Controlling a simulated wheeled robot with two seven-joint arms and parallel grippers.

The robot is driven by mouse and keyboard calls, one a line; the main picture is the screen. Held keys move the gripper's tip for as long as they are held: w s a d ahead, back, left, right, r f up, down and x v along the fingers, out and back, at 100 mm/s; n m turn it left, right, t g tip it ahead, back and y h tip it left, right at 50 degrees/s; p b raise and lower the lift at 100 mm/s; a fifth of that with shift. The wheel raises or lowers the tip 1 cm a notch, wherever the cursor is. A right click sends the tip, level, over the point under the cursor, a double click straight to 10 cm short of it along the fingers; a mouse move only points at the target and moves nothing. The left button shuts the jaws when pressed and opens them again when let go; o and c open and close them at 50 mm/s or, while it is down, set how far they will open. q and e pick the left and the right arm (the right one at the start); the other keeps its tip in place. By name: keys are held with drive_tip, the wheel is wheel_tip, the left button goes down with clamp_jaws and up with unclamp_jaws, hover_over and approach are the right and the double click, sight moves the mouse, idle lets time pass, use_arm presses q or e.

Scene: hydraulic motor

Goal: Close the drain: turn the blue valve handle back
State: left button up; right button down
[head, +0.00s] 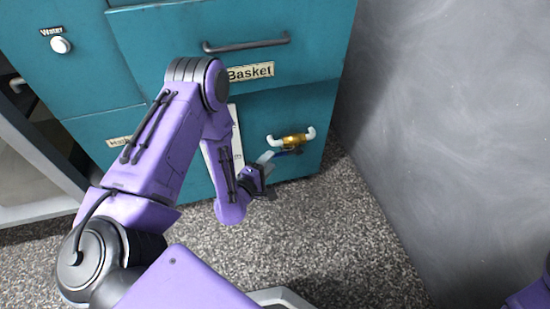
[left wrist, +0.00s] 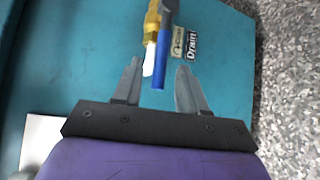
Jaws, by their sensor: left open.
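The blue valve handle (head: 289,153) sits on a brass valve (head: 293,140) with white pipe ends, low on the teal cabinet front. In the left wrist view the blue handle (left wrist: 159,68) points down the picture from the brass body (left wrist: 152,22), beside a white pipe end (left wrist: 149,58). My left gripper (head: 266,157) is right at the valve. Its open fingers (left wrist: 159,66) appear on either side of the handle and the white pipe end in the wrist view; I cannot tell whether they touch. My right gripper is not in view.
A "Drain" label (left wrist: 191,45) is beside the valve. Above are a drawer with a dark bar handle (head: 247,45) and a "Basket" label (head: 250,72). A white "Water" knob (head: 61,45) is at upper left. A grey wall (head: 450,120) stands on the right; speckled floor (head: 330,235) is clear.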

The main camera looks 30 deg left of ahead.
sight(282, 154)
use_arm(q)
drive_tip(key=w, duration=0.4)
drive_tip(key=shift+w+a+f+b, duration=0.15)
drive_tip(key=shift+w+f+b, duration=0.05)
drive_tip(key=shift+f+b, duration=0.15)
clamp_jaws()
